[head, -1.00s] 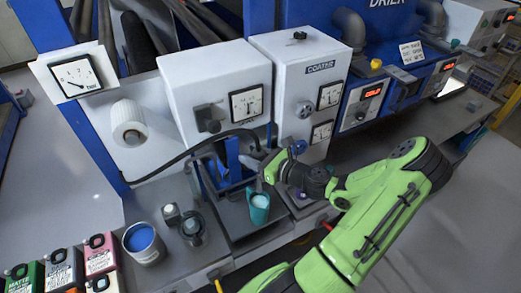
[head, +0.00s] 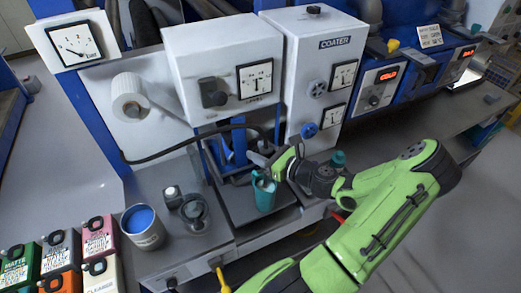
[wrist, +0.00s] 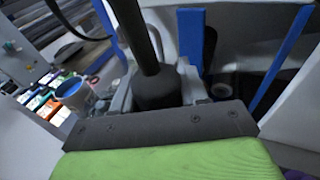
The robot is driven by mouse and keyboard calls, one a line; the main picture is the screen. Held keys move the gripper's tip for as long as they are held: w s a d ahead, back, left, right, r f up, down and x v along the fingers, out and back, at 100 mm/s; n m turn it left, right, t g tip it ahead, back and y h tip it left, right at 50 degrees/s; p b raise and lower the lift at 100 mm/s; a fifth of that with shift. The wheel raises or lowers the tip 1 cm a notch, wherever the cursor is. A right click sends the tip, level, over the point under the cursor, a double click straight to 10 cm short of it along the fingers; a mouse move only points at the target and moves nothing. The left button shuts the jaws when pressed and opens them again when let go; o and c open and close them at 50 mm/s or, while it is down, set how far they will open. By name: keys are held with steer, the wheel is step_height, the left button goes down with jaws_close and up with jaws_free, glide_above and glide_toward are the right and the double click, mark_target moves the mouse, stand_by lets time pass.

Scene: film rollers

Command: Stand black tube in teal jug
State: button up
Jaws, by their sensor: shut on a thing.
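The teal jug (head: 265,197) stands upright on the dark tray below the coater in the head view. My gripper (head: 258,157) is just above the jug's mouth. The black tube (head: 215,133) is a hose that curves from the left of the machine towards my gripper. In the wrist view my gripper (wrist: 158,90) is shut on the tube's thick dark end (wrist: 156,88), with the thinner hose rising from it. The jug is not clear in the wrist view, and whether the tube's lower end is inside it cannot be told.
The white coater housing (head: 300,90) and blue uprights stand close behind my gripper. A can of blue liquid (head: 143,227) and a small dark device (head: 193,212) are to the left. Several coloured containers (head: 98,237) stand at far left. Another teal item (head: 338,158) is behind my arm.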

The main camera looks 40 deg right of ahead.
step_height(320, 180, down, 10)
steer(key=b, duration=0.6)
stand_by(0.7)
steer(key=o, duration=1.1)
steer(key=shift+s, duration=0.1)
steer(key=v, duration=1.5)
steer(key=shift+s+p, duration=0.25)
steer(key=shift+p, duration=0.05)
